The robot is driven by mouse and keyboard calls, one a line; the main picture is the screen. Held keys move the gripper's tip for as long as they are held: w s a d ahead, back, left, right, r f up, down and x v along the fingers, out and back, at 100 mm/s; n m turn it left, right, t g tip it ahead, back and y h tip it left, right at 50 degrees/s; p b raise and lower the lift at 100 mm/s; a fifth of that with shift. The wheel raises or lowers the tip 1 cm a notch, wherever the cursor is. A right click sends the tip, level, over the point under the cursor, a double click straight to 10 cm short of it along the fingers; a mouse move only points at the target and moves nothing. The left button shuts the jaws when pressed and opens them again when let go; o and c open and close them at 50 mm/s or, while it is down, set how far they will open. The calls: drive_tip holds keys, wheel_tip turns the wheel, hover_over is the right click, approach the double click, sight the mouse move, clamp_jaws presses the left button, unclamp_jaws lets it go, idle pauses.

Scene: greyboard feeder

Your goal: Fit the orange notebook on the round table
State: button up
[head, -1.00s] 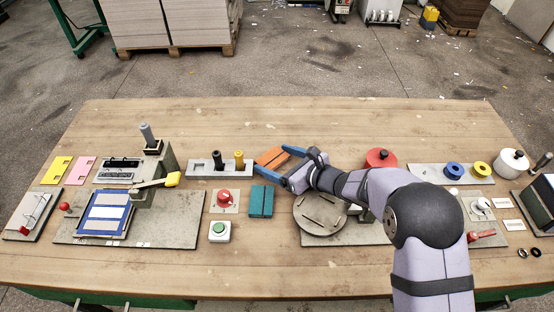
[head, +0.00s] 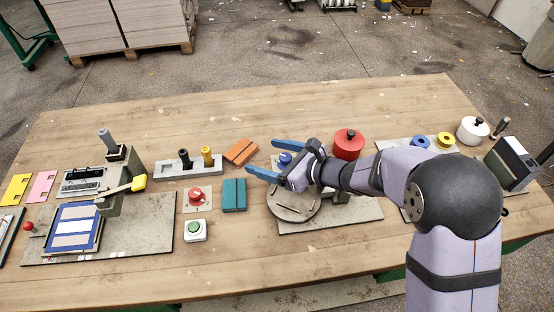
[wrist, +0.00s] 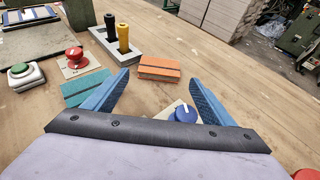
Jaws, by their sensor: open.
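The orange notebook (head: 241,151) lies flat on the wooden table, right of the grey block with the black and yellow handles. In the wrist view the orange notebook (wrist: 159,68) is beyond the fingertips, roughly between them in direction. My gripper (head: 260,157) is open and empty, to the right of the notebook and apart from it. It also shows in the wrist view (wrist: 160,80).
A teal notebook (head: 234,195) lies left of the round table. A blue knob (head: 285,159) is beneath the open fingers. The block (head: 187,167) with upright handles stands left of the orange notebook. A red pot-shaped object (head: 348,145) is to the right. The table's far middle is bare.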

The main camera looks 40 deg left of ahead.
drive_tip(key=shift+v, duration=1.5)
drive_tip(key=shift+c, duration=0.4)
approach(242, 150)
drive_tip(key=shift+s+a+f, duration=0.15)
drive_tip(key=shift+a+f, duration=0.15)
drive_tip(key=shift+f, duration=0.15)
drive_tip(key=shift+r+p+x, duration=0.2)
drive_tip(key=shift+p+x, duration=0.75)
drive_tip(key=shift+x, duration=2.8)
drive_tip(key=shift+a, duration=0.1)
drive_tip(key=c, duration=0.8)
wheel_tip(242, 150, up, 10)
drive_tip(key=shift+r+b, duration=0.1)
drive_tip(key=shift+b, duration=0.3)
